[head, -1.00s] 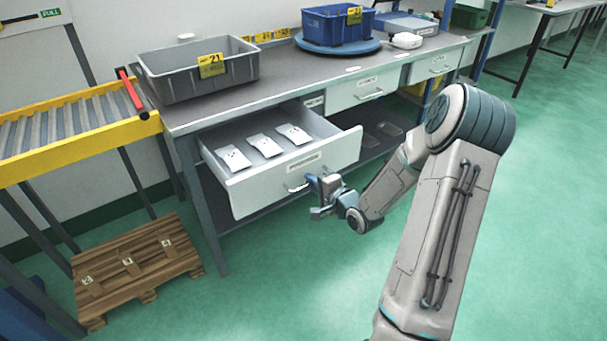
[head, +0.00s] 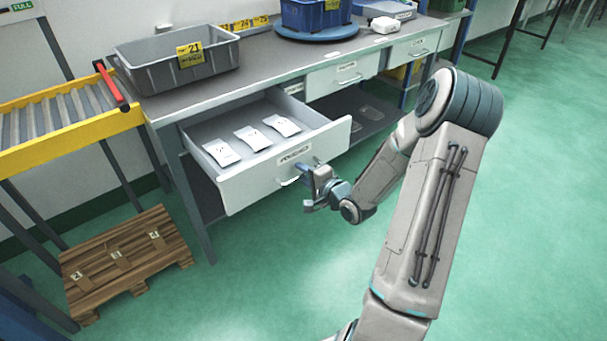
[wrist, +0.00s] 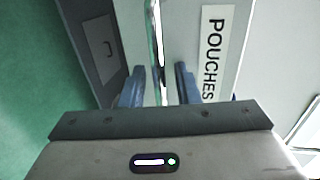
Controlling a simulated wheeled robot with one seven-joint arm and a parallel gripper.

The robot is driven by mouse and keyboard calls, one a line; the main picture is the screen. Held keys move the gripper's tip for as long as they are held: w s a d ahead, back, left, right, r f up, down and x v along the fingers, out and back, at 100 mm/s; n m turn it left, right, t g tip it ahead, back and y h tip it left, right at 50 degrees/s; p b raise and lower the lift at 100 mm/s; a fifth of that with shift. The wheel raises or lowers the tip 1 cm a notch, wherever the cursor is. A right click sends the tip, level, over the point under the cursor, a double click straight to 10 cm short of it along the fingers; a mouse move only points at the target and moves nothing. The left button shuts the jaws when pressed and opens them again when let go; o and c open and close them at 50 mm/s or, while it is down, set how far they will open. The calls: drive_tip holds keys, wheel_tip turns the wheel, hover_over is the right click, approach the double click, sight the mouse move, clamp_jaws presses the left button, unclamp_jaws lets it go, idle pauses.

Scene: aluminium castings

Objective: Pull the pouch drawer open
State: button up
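The pouch drawer (head: 290,181) is a light grey drawer under the bench, pulled well out, with its inside showing. Three white pouches lie in it in a row. Its front bears a label, which reads POUCHES in the wrist view (wrist: 213,52). The bar handle (wrist: 157,45) of the drawer runs between the two blue fingers of my gripper (wrist: 160,88), with a visible gap on both sides. My gripper is open. In the head view, my gripper (head: 310,190) is at the right of the handle, close in front of the drawer front.
A grey bin (head: 178,68) and a blue bin (head: 312,14) stand on the bench (head: 265,75). Two shut drawers are to the right. A roller conveyor (head: 60,115) and wooden pallet (head: 120,262) are at the left. The green floor in front of the drawer is clear.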

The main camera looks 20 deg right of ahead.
drive_tip(key=p+v, duration=0.1)
drive_tip(key=v, duration=1.3)
drive_tip(key=shift+p, duration=0.4)
drive_tip(key=shift+w+f, duration=0.1)
